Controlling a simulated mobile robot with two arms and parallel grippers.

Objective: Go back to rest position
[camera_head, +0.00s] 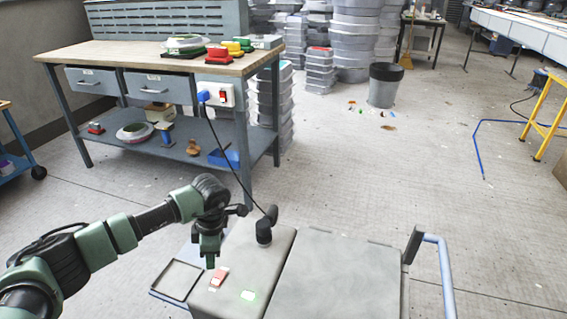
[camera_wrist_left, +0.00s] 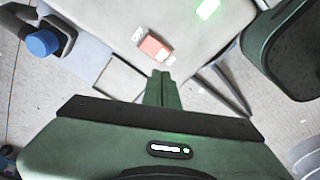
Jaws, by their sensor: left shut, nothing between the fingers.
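My left arm comes in from the left in the head view, with its gripper (camera_head: 209,259) pointing down at the left edge of a grey cart-like body with a flat top. In the left wrist view the left gripper (camera_wrist_left: 162,76) has its green fingers together, with nothing between them. A red switch (camera_head: 218,278) and a lit green button (camera_head: 248,295) are on the grey top, just right of and below the gripper. The red switch also shows in the left wrist view (camera_wrist_left: 153,48), beyond the fingertips and apart from them. My right gripper is not in view.
A workbench (camera_head: 150,56) with drawers and a lower shelf stands at the back left. A grey bin (camera_head: 384,88) stands near stacked moulds (camera_head: 357,40), with small scraps on the floor. A yellow stand (camera_head: 547,115) is at the right. The middle floor is clear.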

